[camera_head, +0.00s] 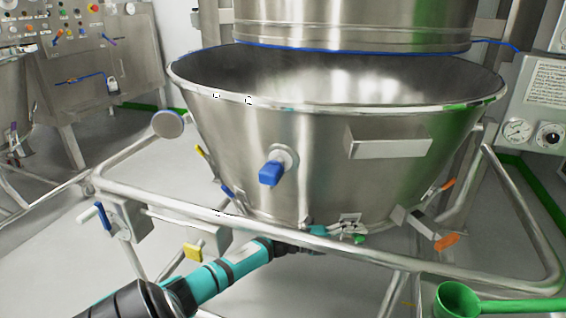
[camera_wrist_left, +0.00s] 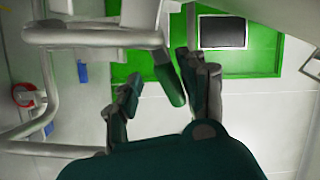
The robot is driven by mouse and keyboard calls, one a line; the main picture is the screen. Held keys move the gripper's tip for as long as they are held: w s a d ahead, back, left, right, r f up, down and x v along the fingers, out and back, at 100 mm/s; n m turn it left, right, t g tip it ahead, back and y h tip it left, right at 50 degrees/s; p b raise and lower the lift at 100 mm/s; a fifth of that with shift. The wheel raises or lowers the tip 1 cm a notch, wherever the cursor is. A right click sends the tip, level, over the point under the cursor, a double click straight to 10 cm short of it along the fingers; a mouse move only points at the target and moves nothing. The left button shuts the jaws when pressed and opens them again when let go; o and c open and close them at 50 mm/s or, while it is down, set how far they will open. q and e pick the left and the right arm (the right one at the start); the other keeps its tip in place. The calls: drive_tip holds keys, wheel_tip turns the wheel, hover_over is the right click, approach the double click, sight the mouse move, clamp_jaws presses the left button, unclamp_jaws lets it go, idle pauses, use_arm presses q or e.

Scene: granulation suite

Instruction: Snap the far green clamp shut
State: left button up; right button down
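A small green clamp handle (camera_head: 360,239) shows low at the front base of the steel bowl (camera_head: 315,150) in the head view. My left gripper (camera_head: 350,227) reaches under the frame rail beside it. In the left wrist view a dark green lever (camera_wrist_left: 170,80), hanging from a grey part, lies between the spread fingers of my left gripper (camera_wrist_left: 168,88), closer to the right finger. The fingers are open; I cannot tell whether the right one touches the lever. The clamp's latch is not clear. My right gripper is not in view.
A tubular frame rail (camera_head: 330,245) crosses in front of the bowl, above my left arm. Orange handles (camera_head: 446,241), a yellow handle (camera_head: 193,252) and a blue-capped fitting (camera_head: 271,172) stick out nearby. A green scoop (camera_head: 457,300) is at the lower right.

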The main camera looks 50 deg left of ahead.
use_arm(q)
wheel_tip(320, 180, down, 6)
drive_tip(key=m+b, duration=1.1)
drive_tip(key=b, duration=0.7)
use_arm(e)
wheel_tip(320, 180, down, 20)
use_arm(q)
drive_tip(key=s+a+r+n+p, duration=0.1)
drive_tip(key=s+a+p, duration=0.6)
drive_tip(key=s+a, duration=0.5)
wheel_tip(320, 180, down, 6)
drive_tip(key=w+d+r+n+t+y+p, duration=0.1)
drive_tip(key=n+t+y+p, duration=0.35)
drive_tip(key=n+y, duration=0.8)
drive_tip(key=s+d+f+n+g+p, duration=0.4)
drive_tip(key=s+f+n+g+p, duration=0.3)
drive_tip(key=f+n+p, duration=0.3)
drive_tip(key=shift+f+n+p, duration=0.35)
drive_tip(key=shift+f+p, duration=0.55)
drive_tip(key=shift+p, duration=0.1)
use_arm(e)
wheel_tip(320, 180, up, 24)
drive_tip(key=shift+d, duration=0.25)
use_arm(q)
drive_tip(key=shift+y, duration=0.25)
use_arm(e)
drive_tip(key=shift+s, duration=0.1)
